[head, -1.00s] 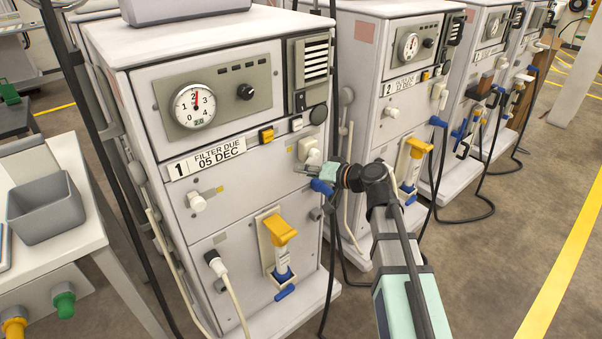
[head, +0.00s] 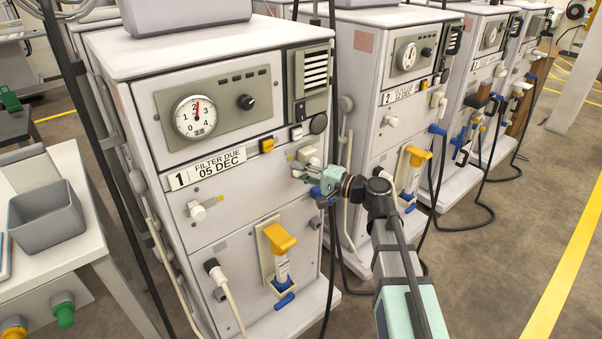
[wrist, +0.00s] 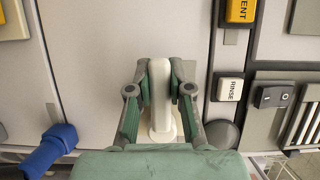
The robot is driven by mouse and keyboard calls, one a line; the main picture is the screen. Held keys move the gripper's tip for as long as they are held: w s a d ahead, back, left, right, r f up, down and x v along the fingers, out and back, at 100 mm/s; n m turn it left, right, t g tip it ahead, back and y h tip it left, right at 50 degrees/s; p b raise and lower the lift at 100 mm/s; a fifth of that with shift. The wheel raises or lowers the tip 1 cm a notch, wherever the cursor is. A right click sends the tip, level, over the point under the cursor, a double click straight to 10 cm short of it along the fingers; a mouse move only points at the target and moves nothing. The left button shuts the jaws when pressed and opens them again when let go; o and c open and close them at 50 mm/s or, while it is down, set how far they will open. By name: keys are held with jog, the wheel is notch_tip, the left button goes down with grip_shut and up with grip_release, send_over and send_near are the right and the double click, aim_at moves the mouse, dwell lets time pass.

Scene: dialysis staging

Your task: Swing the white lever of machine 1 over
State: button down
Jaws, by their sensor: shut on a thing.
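Machine 1 (head: 215,195) stands nearest, with its "1 FILTER DUE 05 DEC" label on the front. The white lever (wrist: 160,95) is upright in the middle of the wrist view, between the green fingers of my gripper (wrist: 160,85). The fingers are shut on it from both sides. In the head view my gripper (head: 304,171) is at the right side of machine 1's front, under the small switches. It partly hides the lever there.
A blue connector (wrist: 50,148) is close on the left in the wrist view. The RINSE button (wrist: 229,88) and a black rocker switch (wrist: 272,97) are to the right. A yellow-handled clamp (head: 281,240) sits below. Machine 2 (head: 385,130) stands close to the right.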

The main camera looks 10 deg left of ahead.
jog(key=shift+r, duration=0.15)
dwell(0.4)
jog(key=c, duration=1)
grip_release()
jog(key=shift+c, duration=0.2)
jog(key=v, duration=1.2)
